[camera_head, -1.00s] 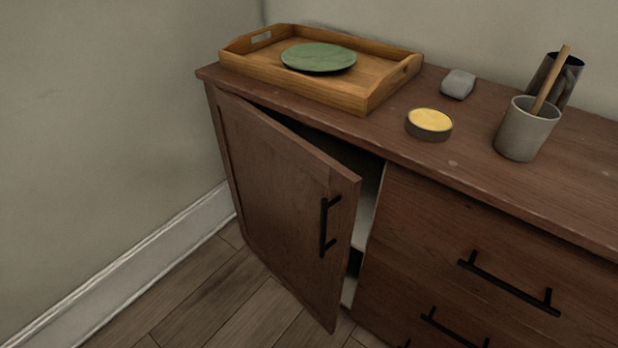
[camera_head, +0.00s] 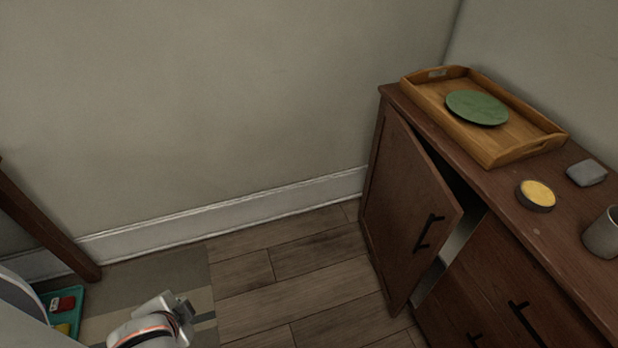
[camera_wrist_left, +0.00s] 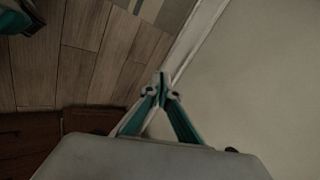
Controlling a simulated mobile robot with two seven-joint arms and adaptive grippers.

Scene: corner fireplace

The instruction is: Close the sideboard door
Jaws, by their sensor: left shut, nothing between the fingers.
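The sideboard door (camera_head: 406,205) stands ajar at the left end of the brown sideboard (camera_head: 497,195) in the head view. A dark gap with a pale interior shows between its free edge and the drawer fronts. Its black bar handle (camera_head: 429,232) is near that free edge. My left arm's end shows at the bottom left of the head view, over the floor and well left of the door. In the left wrist view my left gripper (camera_wrist_left: 161,88) is shut and empty, its teal fingers meeting at the tips. My right gripper is not in view.
A wooden tray (camera_head: 540,142) with a green plate (camera_head: 477,107), a yellow-topped tin (camera_head: 537,194), a grey block (camera_head: 586,173) and a cup (camera_head: 604,235) stand on top. Bare floor (camera_head: 290,278) lies between rug (camera_head: 152,275) and door. A wall with white baseboard (camera_head: 225,215) runs behind.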

